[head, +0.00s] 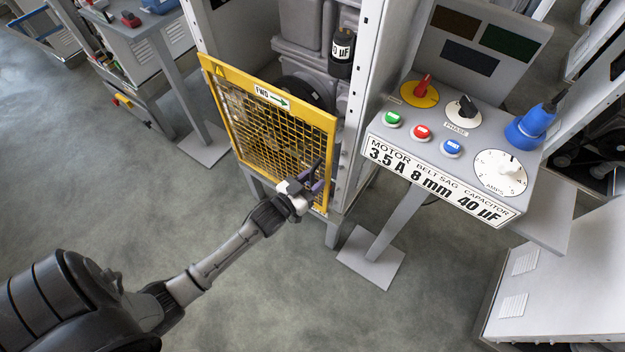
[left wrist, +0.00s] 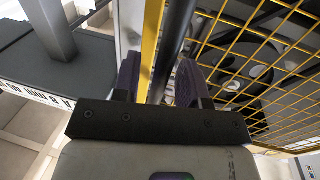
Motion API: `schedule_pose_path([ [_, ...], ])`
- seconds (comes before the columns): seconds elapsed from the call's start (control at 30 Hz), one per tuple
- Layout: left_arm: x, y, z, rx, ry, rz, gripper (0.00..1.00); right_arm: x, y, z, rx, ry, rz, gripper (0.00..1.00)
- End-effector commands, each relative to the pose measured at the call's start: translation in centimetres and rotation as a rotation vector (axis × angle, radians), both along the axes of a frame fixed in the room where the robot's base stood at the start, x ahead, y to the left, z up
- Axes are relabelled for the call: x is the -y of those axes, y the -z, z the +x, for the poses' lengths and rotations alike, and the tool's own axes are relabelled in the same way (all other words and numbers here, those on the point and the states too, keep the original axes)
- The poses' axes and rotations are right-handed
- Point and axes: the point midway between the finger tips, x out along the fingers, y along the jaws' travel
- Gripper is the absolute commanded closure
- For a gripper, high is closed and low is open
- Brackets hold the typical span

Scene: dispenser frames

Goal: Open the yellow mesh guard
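The yellow mesh guard (head: 268,150) stands across the lower front of the grey machine frame, with a warning triangle and an arrow label on its top edge. Its mesh and yellow edge bar also show in the left wrist view (left wrist: 262,62). My left gripper (head: 314,184) is at the guard's lower right edge. In the left wrist view, its two purple fingers (left wrist: 158,80) are apart, one on each side of a dark upright bar (left wrist: 178,35) beside the guard's edge. I see gaps beside the bar; contact is not clear. My right gripper is not in view.
A grey control panel (head: 455,160) with buttons, knobs and a blue plug stands on a pedestal right of the machine. A black capacitor (head: 342,55) is above the guard.

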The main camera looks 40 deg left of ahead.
Motion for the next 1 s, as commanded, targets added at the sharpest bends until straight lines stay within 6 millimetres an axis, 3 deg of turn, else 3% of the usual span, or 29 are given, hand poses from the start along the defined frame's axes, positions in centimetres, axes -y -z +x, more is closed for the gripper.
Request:
schedule_pose_path([
  [0.17,-0.01,-0.02,0.0,0.0,0.0,0.0,0.63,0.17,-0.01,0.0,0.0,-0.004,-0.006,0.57],
  [0.57,-0.01,-0.02,-0.02,0.001,0.0,0.0,1.0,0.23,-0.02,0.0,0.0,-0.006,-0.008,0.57],
  [1.0,-0.01,-0.11,-0.41,0.0,0.009,0.001,1.0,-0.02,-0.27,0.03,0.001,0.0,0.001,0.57],
])
